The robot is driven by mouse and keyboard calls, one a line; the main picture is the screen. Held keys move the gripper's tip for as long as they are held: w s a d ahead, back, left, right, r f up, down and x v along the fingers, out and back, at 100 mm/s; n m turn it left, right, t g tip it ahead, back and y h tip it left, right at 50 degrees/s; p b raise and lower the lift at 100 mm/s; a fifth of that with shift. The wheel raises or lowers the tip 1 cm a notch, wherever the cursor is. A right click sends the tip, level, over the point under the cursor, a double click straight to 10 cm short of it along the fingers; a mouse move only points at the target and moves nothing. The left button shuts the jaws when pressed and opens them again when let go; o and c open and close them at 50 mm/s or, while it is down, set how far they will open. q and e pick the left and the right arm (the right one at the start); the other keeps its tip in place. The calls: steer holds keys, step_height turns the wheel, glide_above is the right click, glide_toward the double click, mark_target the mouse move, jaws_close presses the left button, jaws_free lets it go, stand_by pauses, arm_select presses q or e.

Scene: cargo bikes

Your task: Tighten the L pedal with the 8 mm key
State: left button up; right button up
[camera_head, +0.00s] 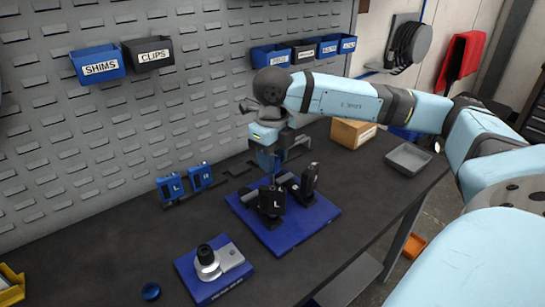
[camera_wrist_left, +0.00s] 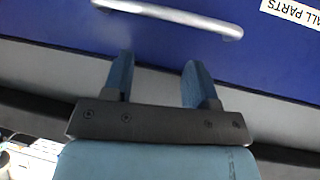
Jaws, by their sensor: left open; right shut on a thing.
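A black pedal-like block marked L (camera_head: 271,202) stands on a blue mat (camera_head: 297,227), with another black block (camera_head: 309,184) beside it. My right gripper (camera_head: 268,165) points down above the back of this mat, shut on a small dark thing. Its fingers and the parts around it overlap, so I cannot tell whether that thing is the 8 mm key. My left gripper (camera_wrist_left: 155,85) is open and empty in the left wrist view, in front of a blue drawer front (camera_wrist_left: 160,60) with a metal handle (camera_wrist_left: 170,16).
Two blue pieces marked L (camera_head: 171,189) and R (camera_head: 200,177) stand at the back of the bench. A blue base with a metal fixture (camera_head: 217,262) is at the front. A cardboard box (camera_head: 354,132) and grey tray (camera_head: 408,158) are at the right.

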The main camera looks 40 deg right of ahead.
steer(key=shift+f, duration=0.25)
stand_by(0.5)
steer(key=shift+f+b, duration=0.25)
steer(key=shift+b, duration=0.25)
steer(key=o, duration=0.3)
jaws_close()
stand_by(0.4)
